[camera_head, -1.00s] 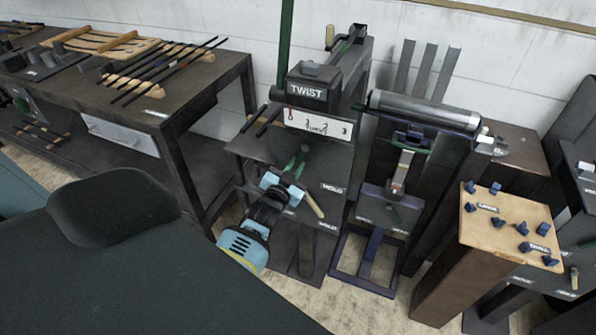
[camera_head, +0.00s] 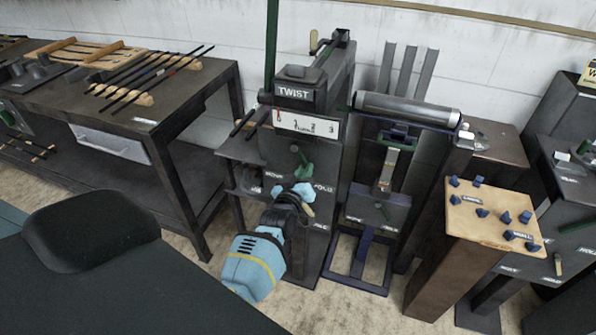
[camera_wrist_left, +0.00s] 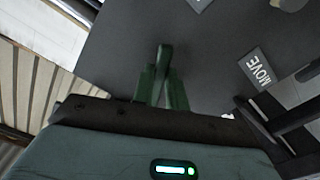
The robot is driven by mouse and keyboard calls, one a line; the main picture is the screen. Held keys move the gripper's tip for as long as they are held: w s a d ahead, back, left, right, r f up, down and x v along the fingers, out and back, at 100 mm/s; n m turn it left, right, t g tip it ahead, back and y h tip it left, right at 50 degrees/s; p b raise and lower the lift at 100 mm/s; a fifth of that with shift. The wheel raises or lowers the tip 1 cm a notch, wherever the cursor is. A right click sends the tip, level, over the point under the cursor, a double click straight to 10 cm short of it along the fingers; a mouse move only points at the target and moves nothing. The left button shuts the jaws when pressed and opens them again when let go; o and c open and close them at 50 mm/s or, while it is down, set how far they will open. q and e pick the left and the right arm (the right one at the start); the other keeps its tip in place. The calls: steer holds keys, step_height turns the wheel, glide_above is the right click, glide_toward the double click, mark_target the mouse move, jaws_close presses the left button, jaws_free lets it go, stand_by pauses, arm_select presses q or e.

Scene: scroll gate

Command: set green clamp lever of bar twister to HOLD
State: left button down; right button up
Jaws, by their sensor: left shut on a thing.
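The bar twister (camera_head: 335,155) is a dark machine with a TWIST sign, at the centre of the head view. Its green clamp lever (camera_head: 303,166) is on the front plate, between a MOVE label on the left and a HOLD label (camera_head: 324,188) on the right. My left gripper (camera_head: 303,188) is shut on the lever's lower end, which leans toward the HOLD side. In the left wrist view the green lever (camera_wrist_left: 164,62) stands between the fingers, and the MOVE label (camera_wrist_left: 257,68) is to the right. My right gripper is not in view.
A pale-handled lever (camera_head: 308,210) is just below the gripper. A similar machine with a metal roller (camera_head: 406,108) stands close on the right. A wooden-topped stand with blue knobs (camera_head: 494,218) is further right. A workbench with rods (camera_head: 225,85) is on the left.

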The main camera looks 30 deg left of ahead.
arm_select(q)
steer(key=shift+w+d+r+n, duration=0.1)
steer(key=shift+d+r+n, duration=0.3)
steer(key=shift+n, duration=0.4)
steer(key=shift+d, duration=0.1)
steer(key=c, duration=1.4)
jaws_free()
steer(key=shift+f, duration=0.1)
steer(key=v, duration=0.7)
steer(key=shift+s+p, duration=0.4)
steer(key=shift+p, duration=0.05)
steer(key=shift+d, duration=0.1)
